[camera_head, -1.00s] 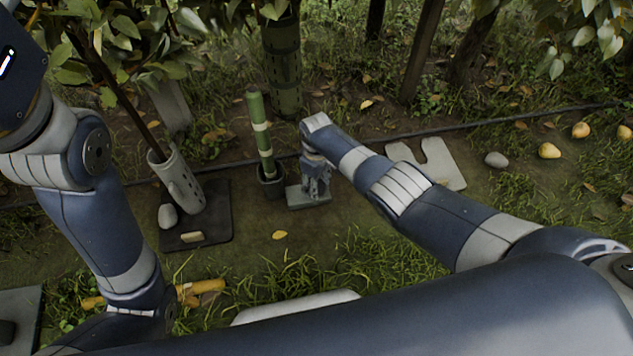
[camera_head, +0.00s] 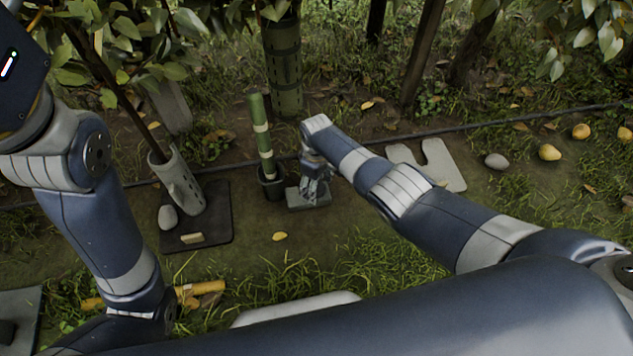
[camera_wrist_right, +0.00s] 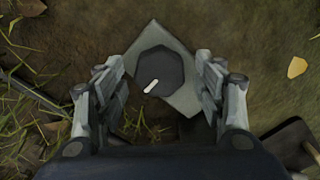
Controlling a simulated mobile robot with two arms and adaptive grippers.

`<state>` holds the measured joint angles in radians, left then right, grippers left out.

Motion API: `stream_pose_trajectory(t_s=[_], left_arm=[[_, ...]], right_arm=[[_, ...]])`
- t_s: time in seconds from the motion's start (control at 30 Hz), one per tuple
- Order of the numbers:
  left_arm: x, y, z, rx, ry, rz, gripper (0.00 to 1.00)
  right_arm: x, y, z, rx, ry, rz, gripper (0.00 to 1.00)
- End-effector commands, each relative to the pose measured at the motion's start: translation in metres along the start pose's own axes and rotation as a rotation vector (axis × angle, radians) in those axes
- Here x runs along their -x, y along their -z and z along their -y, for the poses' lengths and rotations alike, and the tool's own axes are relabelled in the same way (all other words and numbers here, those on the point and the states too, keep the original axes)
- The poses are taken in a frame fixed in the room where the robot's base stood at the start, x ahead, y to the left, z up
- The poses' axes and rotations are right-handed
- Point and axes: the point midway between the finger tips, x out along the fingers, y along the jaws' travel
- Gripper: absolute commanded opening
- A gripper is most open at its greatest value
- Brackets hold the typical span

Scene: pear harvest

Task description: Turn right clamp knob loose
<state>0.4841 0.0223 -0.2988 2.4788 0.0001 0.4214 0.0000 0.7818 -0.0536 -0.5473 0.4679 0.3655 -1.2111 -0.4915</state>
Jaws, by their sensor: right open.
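The clamp knob (camera_wrist_right: 160,77) is a dark, many-sided knob with a short white mark, seen from above in the right wrist view. It sits on a pale square base plate (camera_wrist_right: 153,38), which also shows in the head view (camera_head: 322,200). My right gripper (camera_wrist_right: 162,95) points down over the knob, one finger on each side. Its fingers are open, with visible gaps to the knob. In the head view my right gripper (camera_head: 316,178) hides the knob. My left arm comes in from the left, but its gripper is not in view.
A green stake (camera_head: 262,140) stands in a dark pot (camera_head: 271,186) just left of the base plate. A dark mat (camera_head: 222,222) with a grey stone (camera_head: 167,217) lies farther left. A pale notched plate (camera_head: 448,170) lies to the right. Several pears lie far right.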

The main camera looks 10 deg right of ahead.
Motion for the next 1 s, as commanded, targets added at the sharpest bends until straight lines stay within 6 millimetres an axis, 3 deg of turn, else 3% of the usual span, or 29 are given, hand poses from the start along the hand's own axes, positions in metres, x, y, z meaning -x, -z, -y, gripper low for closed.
stream_pose_trajectory(t_s=[0.17,0.47,1.0], left_arm=[[0.000,0.000,0.000,0.000,0.000,0.000,0.40],[-0.001,0.001,0.000,0.001,0.001,-0.003,0.40],[-0.001,0.001,0.000,0.001,0.001,-0.004,0.40]], right_arm=[[0.005,0.001,0.000,0.000,0.000,-0.001,0.63],[0.031,0.000,-0.001,0.001,-0.002,-0.002,0.63],[0.111,0.001,0.000,0.000,0.000,-0.001,0.63]])
